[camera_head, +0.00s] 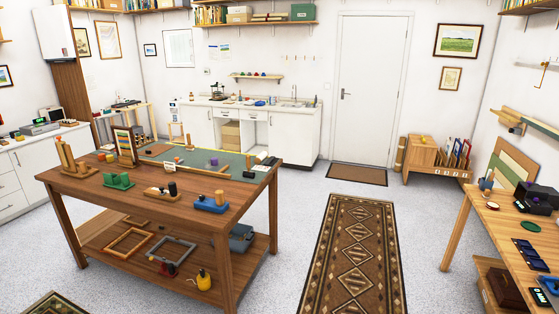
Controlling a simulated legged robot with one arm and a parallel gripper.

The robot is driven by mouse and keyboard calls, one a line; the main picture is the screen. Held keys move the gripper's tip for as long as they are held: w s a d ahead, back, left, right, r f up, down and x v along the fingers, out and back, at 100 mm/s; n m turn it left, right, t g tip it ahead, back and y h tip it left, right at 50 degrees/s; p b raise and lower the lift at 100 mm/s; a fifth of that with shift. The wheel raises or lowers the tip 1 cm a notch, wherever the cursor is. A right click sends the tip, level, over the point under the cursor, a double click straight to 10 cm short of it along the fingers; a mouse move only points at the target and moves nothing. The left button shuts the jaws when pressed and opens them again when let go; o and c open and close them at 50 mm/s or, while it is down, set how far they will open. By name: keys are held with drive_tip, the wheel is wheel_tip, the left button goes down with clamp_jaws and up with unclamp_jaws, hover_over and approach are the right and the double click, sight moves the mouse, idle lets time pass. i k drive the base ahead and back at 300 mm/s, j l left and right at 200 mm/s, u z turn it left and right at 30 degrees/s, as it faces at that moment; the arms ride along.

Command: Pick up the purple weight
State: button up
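A small purple object (214,161), which looks like the purple weight, sits on the green mat (232,166) on the wooden workbench (150,200). It is toward the far right half of the bench top and is too small to make out in detail. A long wooden strip lies in front of it. My gripper is not in view, so nothing shows of its state.
Around it stand a green block (118,181), a blue tool (211,203) and a wooden block with a dark knob (160,193). Frames lie on the bench's lower shelf. A patterned rug (355,250) covers open floor to the right. Another table (500,230) stands at far right.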

sight(214, 161)
drive_tip(key=i+l+u, duration=0.15)
drive_tip(key=i, duration=1.75)
drive_tip(key=i+u, duration=0.4)
drive_tip(key=i+l+u, duration=0.25)
drive_tip(key=u, duration=0.15)
drive_tip(key=i+l+u, duration=1)
drive_tip(key=u, duration=0.2)
drive_tip(key=i+l+u, duration=0.2)
drive_tip(key=l+u, duration=0.2)
drive_tip(key=i+l+u, duration=0.15)
drive_tip(key=u, duration=0.25)
drive_tip(key=k+l, duration=0.05)
drive_tip(key=l, duration=0.05)
